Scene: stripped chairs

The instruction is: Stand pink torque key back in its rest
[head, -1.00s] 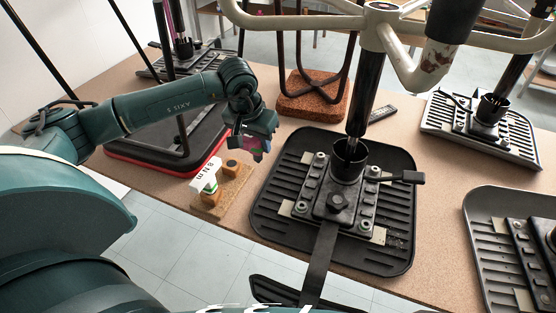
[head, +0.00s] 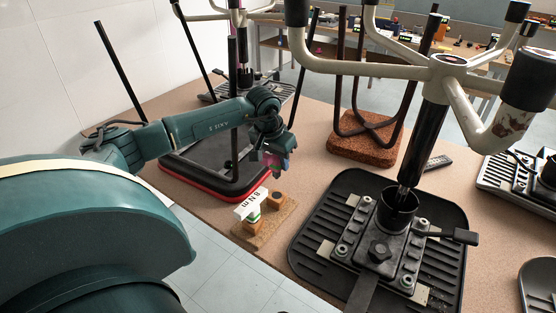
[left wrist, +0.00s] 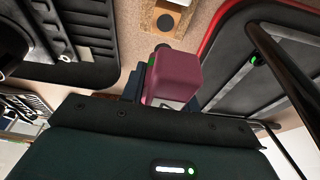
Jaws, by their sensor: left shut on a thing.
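The pink torque key (left wrist: 174,76) is in my left gripper (head: 274,163), which is shut on it. In the head view only a little pink (head: 285,162) shows beside the dark fingers. In the left wrist view the key's blocky pink body fills the middle, with a dark round end beyond it. The rest appears to be the small cork-coloured base (head: 262,232) with wooden blocks. One block has a dark hole (head: 279,196); it also shows in the left wrist view (left wrist: 166,21). The key is held apart from the base, beyond it in the head view. My right gripper is out of view.
A white piece marked 8 N m (head: 252,204) stands on the base's left part, with green below it. A ribbed black plate (head: 330,225) carrying a chair column lies to the right. A red-edged black seat (head: 195,168) lies behind left. A brown cork block (head: 365,150) stands behind.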

